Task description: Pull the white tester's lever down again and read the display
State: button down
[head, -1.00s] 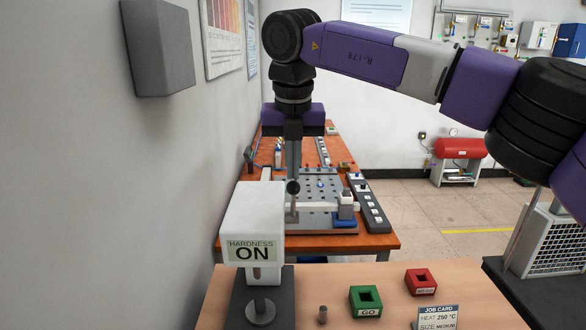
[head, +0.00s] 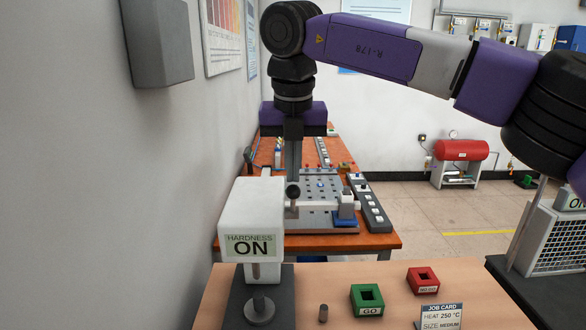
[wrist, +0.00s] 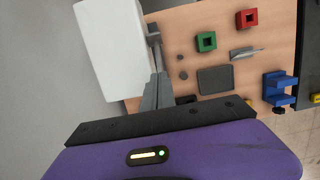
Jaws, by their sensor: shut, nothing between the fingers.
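The white tester (head: 252,212) stands at the front left in the head view on a dark base. Its display (head: 251,246) reads "HARDNESS ON". Its plunger hangs above a round grey anvil (head: 259,308). The lever's dark knob (head: 293,190) shows at the tester's upper right. My gripper (head: 294,178) points down, shut and empty, with its fingertips close by the knob. Whether they touch is unclear. In the wrist view, my gripper (wrist: 157,74) is beside the white tester (wrist: 112,48), and the lever (wrist: 153,36) shows beyond the fingertips.
A small grey cylinder (head: 323,313), a green GO block (head: 366,300), a red block (head: 422,280) and a job card (head: 440,316) are on the near table. An orange bench (head: 370,241) with a perforated plate stands behind. A grey wall is close on the left.

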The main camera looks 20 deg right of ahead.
aim_at(293, 187)
jog(key=shift+s+a+f+b, duration=0.15)
jog(key=shift+s+f+b, duration=0.2)
jog(key=shift+f, duration=0.2)
jog(key=shift+s, duration=0.2)
jog(key=shift+r, duration=0.15)
jog(key=shift+s+a+f+b, duration=0.2)
jog(key=shift+s+f+b, duration=0.45)
jog(key=shift+b, duration=0.4)
